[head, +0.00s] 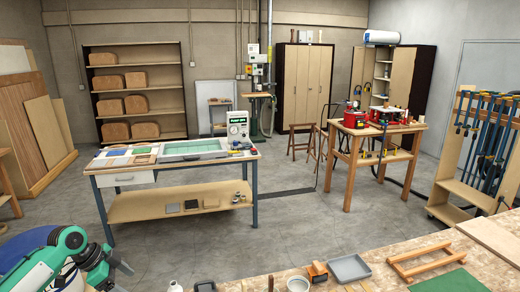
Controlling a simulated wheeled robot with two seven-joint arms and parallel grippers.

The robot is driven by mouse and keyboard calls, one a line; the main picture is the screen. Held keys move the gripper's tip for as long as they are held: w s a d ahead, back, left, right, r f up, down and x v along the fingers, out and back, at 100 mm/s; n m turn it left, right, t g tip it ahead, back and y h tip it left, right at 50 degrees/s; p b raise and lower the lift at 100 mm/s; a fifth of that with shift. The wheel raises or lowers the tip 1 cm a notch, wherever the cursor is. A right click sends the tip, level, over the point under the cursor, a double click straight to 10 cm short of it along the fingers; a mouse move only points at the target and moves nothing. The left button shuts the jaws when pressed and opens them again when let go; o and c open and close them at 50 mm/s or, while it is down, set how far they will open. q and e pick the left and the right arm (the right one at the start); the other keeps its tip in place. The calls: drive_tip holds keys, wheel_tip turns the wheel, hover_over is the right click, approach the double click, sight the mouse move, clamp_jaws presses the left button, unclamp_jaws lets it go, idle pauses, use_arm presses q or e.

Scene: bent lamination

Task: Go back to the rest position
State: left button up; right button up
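My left arm (50,262), in green and white, shows at the bottom left corner of the head view. A small grey part (120,266) shows at its right side and may belong to my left gripper. I cannot make out its fingers or anything held. The arm is to the left of the near workbench and touches nothing that I can see. My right arm and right gripper are out of view.
A near workbench (300,262) fills the bottom right, with a grey tray (349,268), a wooden frame (420,260) and a green mat (448,282). A blue-legged table (170,170) and a wooden table (373,131) stand beyond. Grey floor (290,228) between them is clear.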

use_arm(q)
drive_tip(key=s+d+f+n+y, duration=0.2)
drive_tip(key=s+d+f+n, duration=0.1)
drive_tip(key=s+d+f, duration=1.25)
drive_tip(key=s+a+r+n+t+y, duration=0.15)
drive_tip(key=s+n, duration=0.25)
drive_tip(key=s, duration=0.5)
drive_tip(key=s+n+y, duration=0.2)
drive_tip(key=s+n, duration=0.2)
drive_tip(key=s, duration=0.5)
wheel_tip(320, 180, down, 41)
drive_tip(key=g+b, duration=0.2)
drive_tip(key=b, duration=0.9)
drive_tip(key=s+a+f+b, duration=0.1)
drive_tip(key=s+f+b, duration=0.2)
drive_tip(key=s+f, duration=0.3)
drive_tip(key=s+a+f+b, duration=0.1)
drive_tip(key=s+f+b, duration=0.2)
drive_tip(key=s+f, duration=0.4)
drive_tip(key=s+a+f+b, duration=0.2)
drive_tip(key=s+f, duration=0.5)
drive_tip(key=f, duration=1)
drive_tip(key=shift+s+f+g+b, duration=0.2)
drive_tip(key=shift+g+b, duration=0.15)
drive_tip(key=shift+b, duration=0.5)
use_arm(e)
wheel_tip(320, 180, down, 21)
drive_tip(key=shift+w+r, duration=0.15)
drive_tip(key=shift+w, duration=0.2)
